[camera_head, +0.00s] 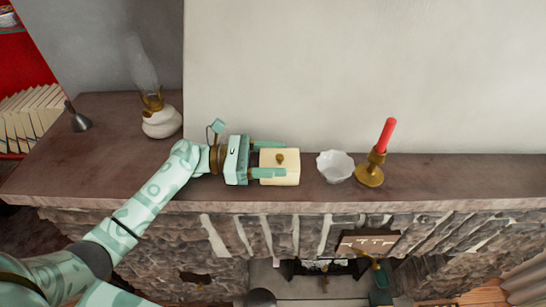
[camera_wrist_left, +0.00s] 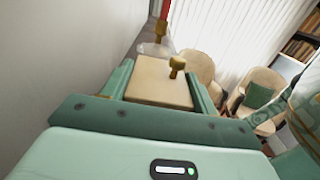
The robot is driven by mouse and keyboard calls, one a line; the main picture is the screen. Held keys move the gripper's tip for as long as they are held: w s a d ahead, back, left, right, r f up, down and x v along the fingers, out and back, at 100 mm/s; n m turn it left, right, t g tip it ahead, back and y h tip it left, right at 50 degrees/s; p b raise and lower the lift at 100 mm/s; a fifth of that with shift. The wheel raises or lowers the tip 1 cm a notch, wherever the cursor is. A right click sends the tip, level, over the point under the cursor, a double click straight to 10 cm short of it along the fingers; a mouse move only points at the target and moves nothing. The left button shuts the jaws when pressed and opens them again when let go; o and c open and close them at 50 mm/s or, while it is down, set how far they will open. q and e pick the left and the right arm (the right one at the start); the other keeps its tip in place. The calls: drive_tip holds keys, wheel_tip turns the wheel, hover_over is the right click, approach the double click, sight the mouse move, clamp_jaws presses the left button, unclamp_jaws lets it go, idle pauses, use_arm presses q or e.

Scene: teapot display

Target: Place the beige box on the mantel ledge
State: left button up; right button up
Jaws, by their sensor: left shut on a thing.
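The beige box (camera_head: 285,168) has a small gold knob on its lid. In the head view it is over the middle of the mantel ledge (camera_head: 110,165), left of a white bowl. My left gripper (camera_head: 272,160) comes in from the left and is shut on the beige box, one finger on the wall side and one on the front side. The left wrist view shows the box (camera_wrist_left: 155,82) between the two green fingers. I cannot tell whether the underside of the box touches the ledge. My right gripper is not in view.
On the ledge, a white fluted bowl (camera_head: 335,166) and a brass candlestick with a red candle (camera_head: 386,136) stand right of the box. An oil lamp (camera_head: 160,120) and a grey metal cone (camera_head: 76,118) stand at the left. The wall (camera_head: 360,70) rises directly behind.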

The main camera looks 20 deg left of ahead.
use_arm(q)
drive_tip(key=o, duration=1.1)
drive_tip(key=shift+f, duration=0.1)
drive_tip(key=shift+a+r, duration=0.1)
drive_tip(key=shift+r, duration=0.1)
drive_tip(key=b+v, duration=0.2)
drive_tip(key=v, duration=0.9)
drive_tip(key=shift+a+f+b, duration=0.1)
drive_tip(key=shift+b, duration=0.3)
drive_tip(key=shift+s+a, duration=0.15)
drive_tip(key=shift+a, duration=0.1)
